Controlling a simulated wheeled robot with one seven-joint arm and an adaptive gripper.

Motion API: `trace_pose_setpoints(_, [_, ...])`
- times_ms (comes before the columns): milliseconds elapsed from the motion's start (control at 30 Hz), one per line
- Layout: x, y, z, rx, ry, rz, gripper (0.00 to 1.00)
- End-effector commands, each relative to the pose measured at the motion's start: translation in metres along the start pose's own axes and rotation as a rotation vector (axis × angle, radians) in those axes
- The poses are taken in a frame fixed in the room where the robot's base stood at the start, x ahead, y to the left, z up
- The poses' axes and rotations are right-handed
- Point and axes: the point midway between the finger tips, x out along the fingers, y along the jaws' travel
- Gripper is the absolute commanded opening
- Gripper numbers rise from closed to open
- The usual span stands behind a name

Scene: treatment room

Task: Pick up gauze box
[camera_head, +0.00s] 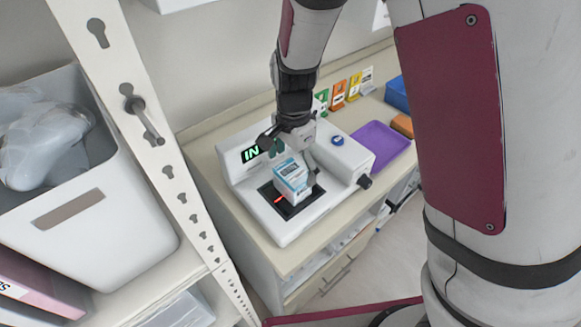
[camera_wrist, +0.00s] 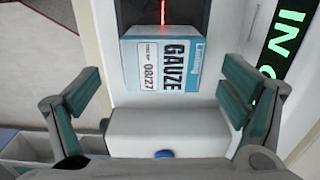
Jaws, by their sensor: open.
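The gauze box (camera_head: 292,179) is a small white and blue carton standing on the dark plate of a white scanner-like device (camera_head: 285,230). In the wrist view the gauze box (camera_wrist: 165,64) lies ahead between the fingers, its label reading GAUZE and 08/27. My gripper (camera_head: 291,158) is right above and beside the box in the head view. In the wrist view my gripper (camera_wrist: 158,92) has its two green-padded fingers wide apart, with clear gaps to the box on both sides. I cannot tell the exact height gap.
The device has a lit green display (camera_head: 250,153) and a red scan line near the box. A purple tray (camera_head: 378,146), a blue bin (camera_head: 397,94) and coloured cards stand to the right. A white shelf post (camera_head: 150,130) and a grey bin (camera_head: 95,240) are at left.

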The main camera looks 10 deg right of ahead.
Motion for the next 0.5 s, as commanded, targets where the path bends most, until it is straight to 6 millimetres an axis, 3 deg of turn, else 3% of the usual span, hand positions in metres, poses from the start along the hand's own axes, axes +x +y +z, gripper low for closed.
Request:
trace_pose_setpoints(333, [0.028,0.000,-0.001,0.000,0.000,0.002,0.92])
trace_pose_setpoints(500, [0.051,-0.002,-0.001,0.001,-0.001,0.003,0.92])
